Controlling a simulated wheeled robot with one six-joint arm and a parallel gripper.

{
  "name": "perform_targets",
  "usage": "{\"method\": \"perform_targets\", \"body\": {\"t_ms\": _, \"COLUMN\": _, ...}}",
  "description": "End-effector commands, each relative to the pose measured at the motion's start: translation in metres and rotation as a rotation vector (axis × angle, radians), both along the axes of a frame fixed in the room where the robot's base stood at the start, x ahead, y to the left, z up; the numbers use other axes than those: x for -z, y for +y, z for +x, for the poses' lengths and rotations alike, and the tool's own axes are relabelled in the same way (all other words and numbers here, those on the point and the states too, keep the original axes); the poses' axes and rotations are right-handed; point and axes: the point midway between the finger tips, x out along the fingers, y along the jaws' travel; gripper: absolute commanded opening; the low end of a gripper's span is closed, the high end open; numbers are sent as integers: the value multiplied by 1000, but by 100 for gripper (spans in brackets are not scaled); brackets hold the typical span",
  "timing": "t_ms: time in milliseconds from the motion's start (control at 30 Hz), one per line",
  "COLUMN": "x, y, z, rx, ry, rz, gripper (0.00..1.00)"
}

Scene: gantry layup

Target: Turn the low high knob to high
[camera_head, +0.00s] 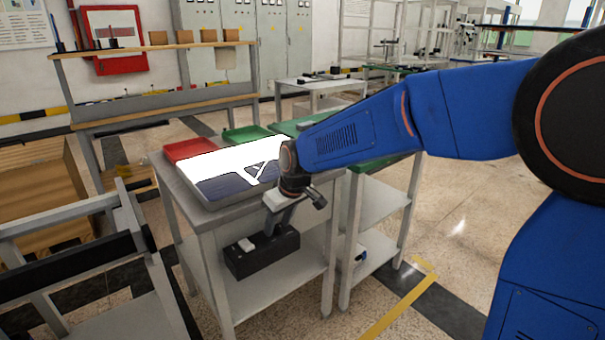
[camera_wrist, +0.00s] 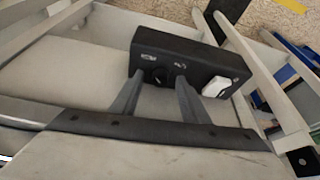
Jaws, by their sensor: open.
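A white rocker switch (camera_wrist: 216,87) sits at the box's other end and also shows in the head view (camera_head: 246,244). My gripper (camera_wrist: 160,80) is open, its two grey fingertips on either side of the knob in the wrist view. I cannot tell whether they touch it. In the head view my gripper (camera_head: 275,226) hides the knob.
The grey table (camera_head: 228,205) carries a white and dark-blue panel (camera_head: 225,172), a red tray (camera_head: 190,149) and a green tray (camera_head: 247,134). A lower shelf (camera_head: 270,285) lies under the box. A grey frame (camera_head: 75,210) stands at left. Open floor lies at right.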

Motion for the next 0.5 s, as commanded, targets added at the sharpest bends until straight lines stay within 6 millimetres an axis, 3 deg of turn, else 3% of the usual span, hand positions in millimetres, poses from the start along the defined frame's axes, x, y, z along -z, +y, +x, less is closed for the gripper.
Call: {"method": "perform_targets", "body": {"t_ms": 500, "x": 1, "y": -2, "z": 2, "rx": -290, "ry": 2, "rz": 1, "gripper": 41}}
